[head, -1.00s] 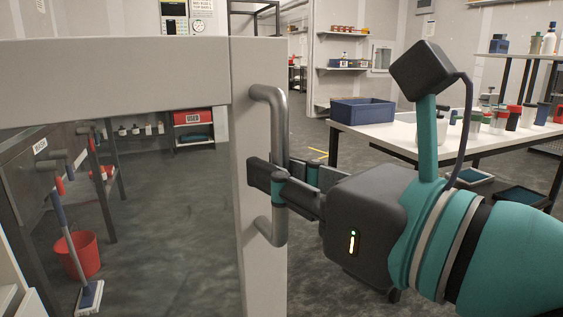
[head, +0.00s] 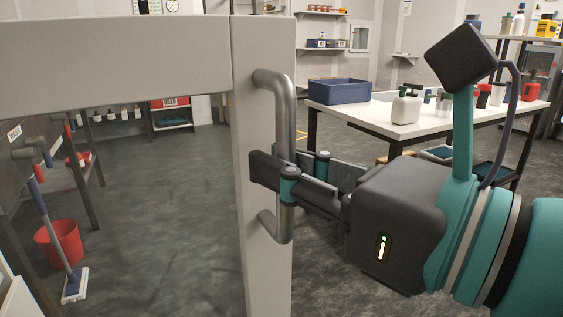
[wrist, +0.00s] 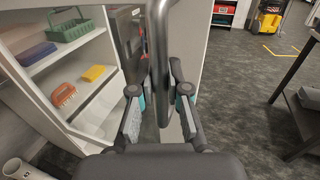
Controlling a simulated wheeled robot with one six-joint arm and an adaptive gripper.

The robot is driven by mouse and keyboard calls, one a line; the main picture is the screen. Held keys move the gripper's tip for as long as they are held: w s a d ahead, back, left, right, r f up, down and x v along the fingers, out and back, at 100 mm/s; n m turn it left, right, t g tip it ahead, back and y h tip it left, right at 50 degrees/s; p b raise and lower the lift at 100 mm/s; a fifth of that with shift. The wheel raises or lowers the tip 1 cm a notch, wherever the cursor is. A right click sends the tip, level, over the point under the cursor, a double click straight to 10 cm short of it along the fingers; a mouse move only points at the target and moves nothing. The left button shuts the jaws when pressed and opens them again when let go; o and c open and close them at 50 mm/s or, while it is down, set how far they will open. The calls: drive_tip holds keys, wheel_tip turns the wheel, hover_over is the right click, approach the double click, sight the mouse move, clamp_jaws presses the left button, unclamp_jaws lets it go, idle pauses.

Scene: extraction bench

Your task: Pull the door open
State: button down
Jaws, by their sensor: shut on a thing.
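The door (head: 130,65) has a pale grey frame around a see-through panel and fills the left of the head view. Its upright metal bar handle (head: 285,105) is on the frame's right stile. My gripper (head: 280,175) is shut on the handle at about mid-height, with its fingers reaching in from the right. In the wrist view the handle (wrist: 160,45) runs down between the two fingers (wrist: 160,100). The fingers hide part of the handle.
A white table (head: 400,120) with a blue bin (head: 338,91) and several bottles stands at the right, behind my arm. A red bucket (head: 60,243) and a mop (head: 75,284) show through the panel. White shelves (wrist: 85,80) stand left in the wrist view. Grey floor lies between.

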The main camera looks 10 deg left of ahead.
drive_tip(key=shift+r, duration=0.1)
drive_tip(key=c, duration=1.1)
unclamp_jaws()
drive_tip(key=shift+c, duration=0.2)
approach(239, 35)
drive_tip(key=x, duration=0.5)
